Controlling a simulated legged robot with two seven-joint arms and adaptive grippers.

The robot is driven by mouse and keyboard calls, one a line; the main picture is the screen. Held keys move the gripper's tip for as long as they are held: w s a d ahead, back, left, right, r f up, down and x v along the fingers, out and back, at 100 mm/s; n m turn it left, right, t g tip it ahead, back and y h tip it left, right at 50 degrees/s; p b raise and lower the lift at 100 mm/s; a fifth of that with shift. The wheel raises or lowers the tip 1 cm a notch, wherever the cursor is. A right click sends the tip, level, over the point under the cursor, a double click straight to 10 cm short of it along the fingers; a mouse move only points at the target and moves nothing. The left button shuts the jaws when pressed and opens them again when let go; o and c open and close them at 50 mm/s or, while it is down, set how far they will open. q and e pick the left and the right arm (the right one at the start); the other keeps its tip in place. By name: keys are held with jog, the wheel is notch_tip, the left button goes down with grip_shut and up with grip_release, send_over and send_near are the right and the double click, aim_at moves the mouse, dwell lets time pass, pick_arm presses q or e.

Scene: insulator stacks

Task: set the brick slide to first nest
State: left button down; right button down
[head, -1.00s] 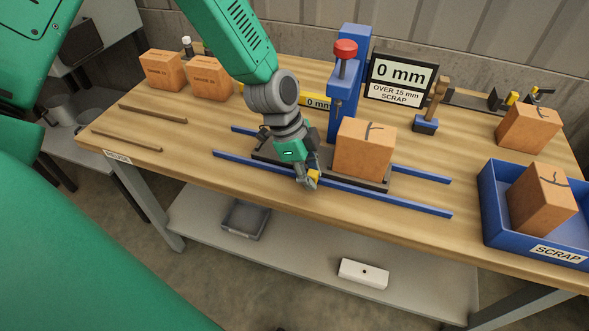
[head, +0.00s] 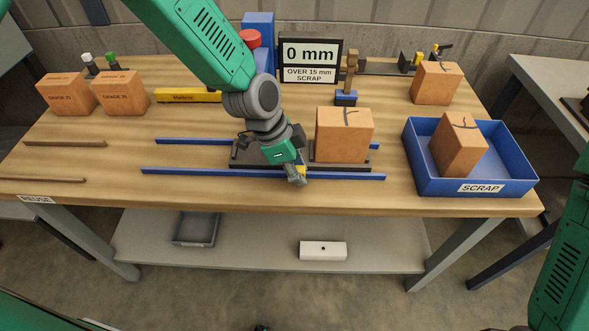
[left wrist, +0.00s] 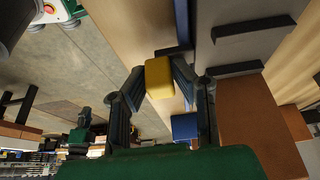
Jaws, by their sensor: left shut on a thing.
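The brick slide (head: 339,168) is a dark flat sled on two blue rails, near their right end. A cracked orange brick (head: 342,137) stands upright on its right part. My left gripper (head: 297,178) is at the slide's front edge, left of the brick. Its fingers are shut on a yellow handle, seen between them in the left wrist view (left wrist: 159,78). My left arm covers part of the slide's left portion and much of the blue press (head: 258,32). Nest markings cannot be made out. My right gripper is out of view.
A blue scrap tray (head: 425,181) holding a cracked brick stands at right, with another cracked brick (head: 436,84) behind it. A sign (head: 310,52) reads 0 mm. A hammer stand (head: 346,98) is behind the slide. Two bricks (head: 120,94) stand at left.

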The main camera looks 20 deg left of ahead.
pick_arm(q)
jog(key=shift+w+d+r, duration=0.2)
jog(key=shift+w+d, duration=0.05)
jog(key=c, duration=1.4)
grip_release()
jog(key=shift+d, duration=0.1)
jog(key=shift+o, duration=0.2)
jog(key=shift+d+f, duration=0.1)
jog(key=shift+d, duration=0.15)
jog(key=shift+a+r, duration=0.25)
jog(key=shift+r, duration=0.15)
jog(key=v, duration=1.1)
jog(key=shift+d, duration=0.2)
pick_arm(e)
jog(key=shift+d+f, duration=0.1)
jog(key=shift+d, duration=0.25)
